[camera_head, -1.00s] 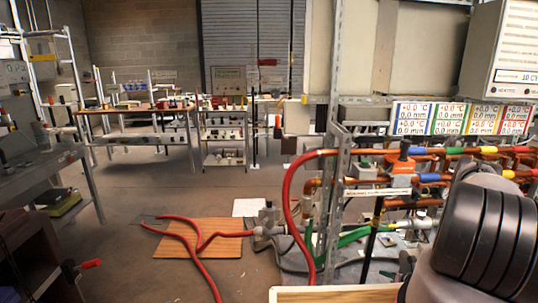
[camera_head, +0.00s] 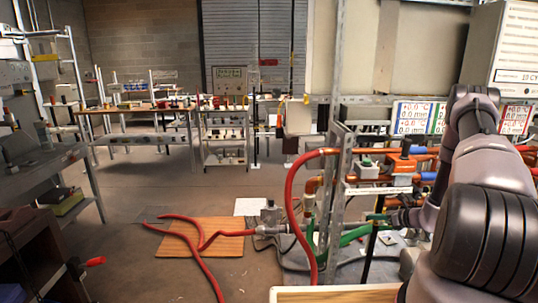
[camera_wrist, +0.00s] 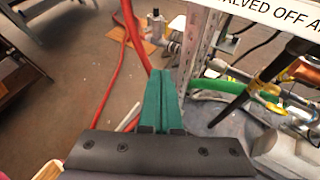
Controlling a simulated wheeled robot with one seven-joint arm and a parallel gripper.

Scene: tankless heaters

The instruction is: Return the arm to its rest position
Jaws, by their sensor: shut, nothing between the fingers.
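My arm (camera_head: 470,190) reaches in from the right edge in the head view, in front of the pipe rig. My gripper shows in the wrist view (camera_wrist: 161,92), its two teal fingers closed together with nothing between them. In the head view the gripper (camera_head: 378,217) is small and partly lost against the rig, left of my arm. The fingers point towards the metal upright and the floor beyond. I cannot tell how far the fingertips are from the pipes.
The pipe rig has a metal upright (camera_head: 334,190), a red hose (camera_head: 290,190), a green hose (camera_head: 352,237) and display panels (camera_head: 412,117). Red hose also lies on a wooden board (camera_head: 222,243). A workbench (camera_head: 135,109) stands behind. The floor at centre left is open.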

